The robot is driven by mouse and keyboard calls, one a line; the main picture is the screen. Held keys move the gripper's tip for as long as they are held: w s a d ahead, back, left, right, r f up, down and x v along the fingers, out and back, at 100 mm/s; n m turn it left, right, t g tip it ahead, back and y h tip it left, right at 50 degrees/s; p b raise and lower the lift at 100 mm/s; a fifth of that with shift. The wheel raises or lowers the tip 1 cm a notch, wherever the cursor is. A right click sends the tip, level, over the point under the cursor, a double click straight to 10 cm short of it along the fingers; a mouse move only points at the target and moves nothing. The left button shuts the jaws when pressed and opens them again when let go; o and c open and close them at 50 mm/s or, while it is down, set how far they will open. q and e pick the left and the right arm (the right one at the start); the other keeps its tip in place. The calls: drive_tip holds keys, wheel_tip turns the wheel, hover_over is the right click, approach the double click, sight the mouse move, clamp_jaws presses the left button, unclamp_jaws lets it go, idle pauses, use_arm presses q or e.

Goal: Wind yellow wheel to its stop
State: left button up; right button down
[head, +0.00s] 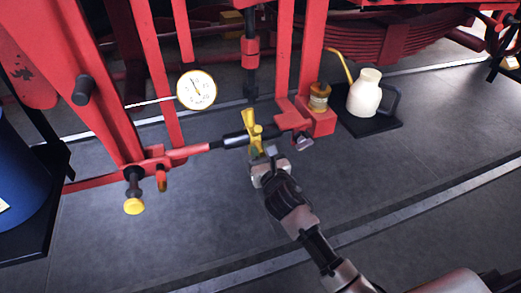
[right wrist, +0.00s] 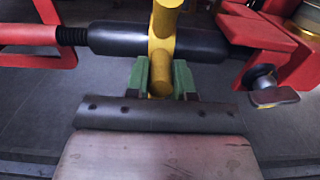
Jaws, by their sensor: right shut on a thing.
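The yellow wheel (head: 252,127) sits on a dark horizontal sleeve (head: 236,140) between red linkage parts in the head view. In the right wrist view the yellow wheel (right wrist: 162,45) shows as a thick bar across the dark sleeve (right wrist: 118,40). My right gripper (head: 264,158) reaches it from below. In the right wrist view the green-padded fingers of the right gripper (right wrist: 161,82) are shut on the lower arm of the wheel, one on each side. My left gripper is not in view.
A round white gauge (head: 197,90) is above left of the wheel. A cream oil can (head: 367,93) stands on a black tray (head: 385,126) to the right. A yellow knob (head: 134,206) hangs at lower left. A blue drum (head: 22,180) is at far left. The floor in front is clear.

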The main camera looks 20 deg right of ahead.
drive_tip(key=shift+f, duration=0.35)
drive_tip(key=f+b, duration=0.2)
drive_tip(key=f, duration=0.1)
drive_tip(key=shift+w+f+b, duration=0.1)
drive_tip(key=shift+w+b, duration=0.2)
drive_tip(key=shift+b, duration=0.05)
drive_tip(key=shift+w+f, duration=0.1)
drive_tip(key=shift+w+f+b, duration=0.5)
drive_tip(key=shift+f+b, duration=0.3)
drive_tip(key=shift+b, duration=0.1)
drive_tip(key=shift+w, duration=0.1)
